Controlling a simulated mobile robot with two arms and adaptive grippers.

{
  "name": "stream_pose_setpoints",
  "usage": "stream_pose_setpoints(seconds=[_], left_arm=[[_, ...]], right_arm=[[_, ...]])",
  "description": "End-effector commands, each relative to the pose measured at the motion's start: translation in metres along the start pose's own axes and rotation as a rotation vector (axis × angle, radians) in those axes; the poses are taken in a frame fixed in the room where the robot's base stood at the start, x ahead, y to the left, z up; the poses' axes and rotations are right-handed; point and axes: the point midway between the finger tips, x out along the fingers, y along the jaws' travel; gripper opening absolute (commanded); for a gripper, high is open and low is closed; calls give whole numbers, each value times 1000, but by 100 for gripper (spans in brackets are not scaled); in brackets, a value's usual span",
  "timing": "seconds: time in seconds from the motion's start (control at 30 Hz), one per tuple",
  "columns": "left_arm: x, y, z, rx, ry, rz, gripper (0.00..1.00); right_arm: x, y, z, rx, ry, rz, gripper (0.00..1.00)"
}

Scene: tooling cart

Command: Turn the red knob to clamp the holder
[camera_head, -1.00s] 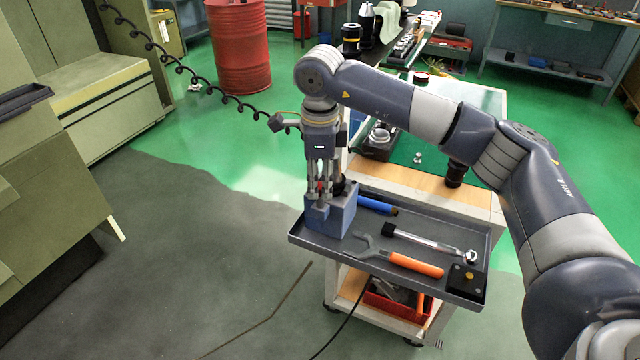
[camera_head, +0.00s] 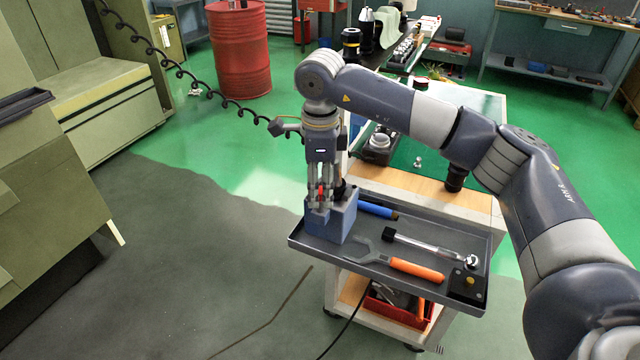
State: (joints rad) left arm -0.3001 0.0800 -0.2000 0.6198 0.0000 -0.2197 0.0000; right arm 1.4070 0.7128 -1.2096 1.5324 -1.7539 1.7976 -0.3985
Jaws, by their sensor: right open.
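The red knob (camera_head: 322,192) shows as a small red patch between the fingers of my right gripper (camera_head: 323,198). It sits at the blue block-shaped holder (camera_head: 338,222) on the left end of the cart's grey tray. My right gripper points straight down over the holder, its fingers open on either side of the knob. Whether the fingers touch the knob cannot be told. A black part shows just right of the fingers on top of the holder. The fingers hide most of the knob. My left gripper is not in view.
The grey tray (camera_head: 300,243) also holds a blue-handled tool (camera_head: 376,208), a ratchet (camera_head: 432,247), an orange-handled wrench (camera_head: 415,268) and a black box with a yellow button (camera_head: 467,282). The cart's wooden top (camera_head: 415,182) lies behind.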

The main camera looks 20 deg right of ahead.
Motion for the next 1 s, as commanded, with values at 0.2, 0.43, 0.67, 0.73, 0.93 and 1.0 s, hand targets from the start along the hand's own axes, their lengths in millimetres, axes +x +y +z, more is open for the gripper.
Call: stream_pose_setpoints(seconds=[0.2, 0.43, 0.67, 0.73, 0.93, 1.0], left_arm=[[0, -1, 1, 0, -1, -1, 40], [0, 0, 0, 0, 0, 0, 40], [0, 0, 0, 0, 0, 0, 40], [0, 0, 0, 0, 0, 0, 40], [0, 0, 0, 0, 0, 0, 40], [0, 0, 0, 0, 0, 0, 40]], right_arm=[[-17, 0, 1, -1, -3, -2, 44], [-65, -1, 1, 0, -3, -4, 44], [-105, 0, 1, 0, -2, -2, 44], [-112, 0, 0, 1, -1, -1, 44], [-120, 0, 0, 0, -1, 0, 44], [-120, 0, 0, 0, 0, 0, 44]])
